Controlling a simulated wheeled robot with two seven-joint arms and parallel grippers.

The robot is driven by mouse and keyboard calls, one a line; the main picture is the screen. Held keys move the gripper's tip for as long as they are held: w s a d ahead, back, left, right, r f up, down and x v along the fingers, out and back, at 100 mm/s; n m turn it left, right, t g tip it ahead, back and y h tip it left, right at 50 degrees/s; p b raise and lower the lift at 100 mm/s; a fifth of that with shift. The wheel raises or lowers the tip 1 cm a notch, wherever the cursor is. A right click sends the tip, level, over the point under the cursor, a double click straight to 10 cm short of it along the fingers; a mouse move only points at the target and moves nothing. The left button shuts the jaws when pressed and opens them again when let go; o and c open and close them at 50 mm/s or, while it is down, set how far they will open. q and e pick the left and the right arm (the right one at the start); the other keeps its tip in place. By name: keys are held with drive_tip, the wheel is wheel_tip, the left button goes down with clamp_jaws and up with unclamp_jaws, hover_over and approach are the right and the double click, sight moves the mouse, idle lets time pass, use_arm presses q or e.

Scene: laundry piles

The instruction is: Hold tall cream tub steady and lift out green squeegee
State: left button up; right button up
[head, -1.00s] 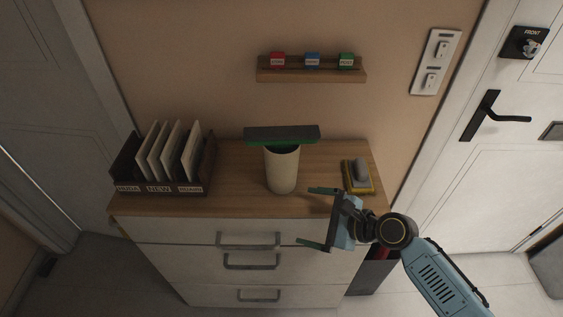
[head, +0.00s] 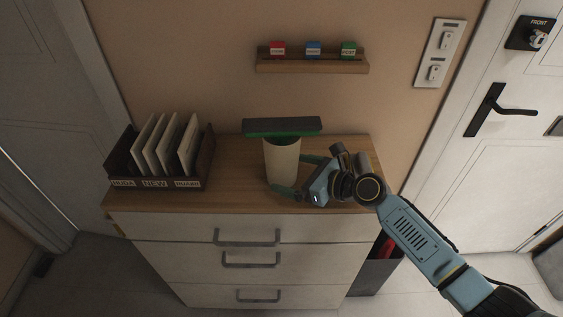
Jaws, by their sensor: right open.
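The tall cream tub (head: 282,163) stands upright on the wooden top of the chest of drawers. The green squeegee (head: 282,128) rests in it, its wide dark and green head lying across above the tub's mouth; its handle is hidden inside. My right gripper (head: 288,175) is open at the right side of the tub. One finger reaches toward the tub's front lower side and the other toward its right side behind. I cannot tell whether either finger touches it. My left gripper is out of view.
A dark mail sorter (head: 160,182) with several white envelopes stands at the left. A wall shelf (head: 312,67) with red, blue and green tags hangs above. A grey-and-yellow item at the right is now mostly hidden by my arm. Drawer handles (head: 247,238) stick out below.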

drive_tip(key=shift+x, duration=1.55)
